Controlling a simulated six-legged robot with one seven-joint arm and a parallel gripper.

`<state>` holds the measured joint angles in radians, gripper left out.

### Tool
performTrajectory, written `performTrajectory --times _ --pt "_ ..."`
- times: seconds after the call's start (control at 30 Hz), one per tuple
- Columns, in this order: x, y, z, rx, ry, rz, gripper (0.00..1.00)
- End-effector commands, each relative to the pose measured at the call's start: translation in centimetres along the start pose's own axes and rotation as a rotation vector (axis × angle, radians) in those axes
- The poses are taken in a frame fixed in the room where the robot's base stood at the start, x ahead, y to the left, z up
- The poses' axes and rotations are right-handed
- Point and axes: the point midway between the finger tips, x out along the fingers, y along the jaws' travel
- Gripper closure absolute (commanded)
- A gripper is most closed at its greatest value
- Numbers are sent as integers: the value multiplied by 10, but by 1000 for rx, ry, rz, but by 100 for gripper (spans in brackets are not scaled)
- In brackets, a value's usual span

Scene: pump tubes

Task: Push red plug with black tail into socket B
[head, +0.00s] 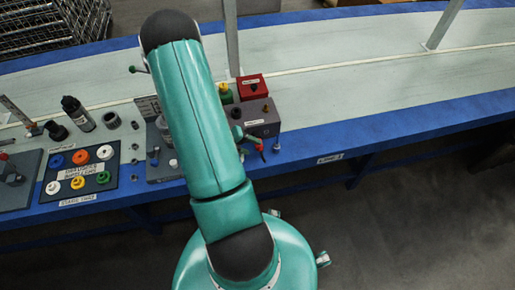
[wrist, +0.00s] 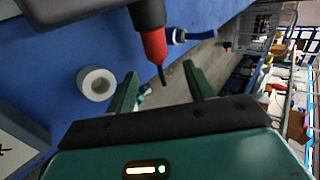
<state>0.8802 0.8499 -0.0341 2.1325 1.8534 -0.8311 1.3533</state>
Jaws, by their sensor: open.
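The red plug (wrist: 155,46) with its thin black tail (wrist: 162,75) shows in the wrist view, at the end of a dark cylindrical part (wrist: 148,12). My gripper (wrist: 162,84) is open, with one green finger on each side of the tail's tip. The plug's red body lies beyond the fingertips, and I see no grip on it. In the head view a small red piece (head: 261,148), apparently the plug, sits at the front of a dark grey box (head: 262,122). My gripper is mostly hidden there behind my arm. I cannot make out socket B.
A white ring-shaped part (wrist: 96,83) stands on the blue surface left of my gripper. A red box (head: 251,87) and a green bottle (head: 225,93) stand behind the grey box. A panel of coloured rings (head: 80,167) lies left. The blue bench edge (head: 400,135) is clear to the right.

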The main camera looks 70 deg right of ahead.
Motion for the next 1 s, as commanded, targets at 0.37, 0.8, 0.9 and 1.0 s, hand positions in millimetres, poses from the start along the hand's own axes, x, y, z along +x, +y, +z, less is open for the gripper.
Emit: performTrajectory --times 0.37,0.8,0.9,1.0 --pt "-72 0 1 0 -3 -1 47" --pt "-79 0 0 -1 0 0 47" --pt "-79 0 0 0 0 0 47" --pt "-79 0 0 0 0 0 47"
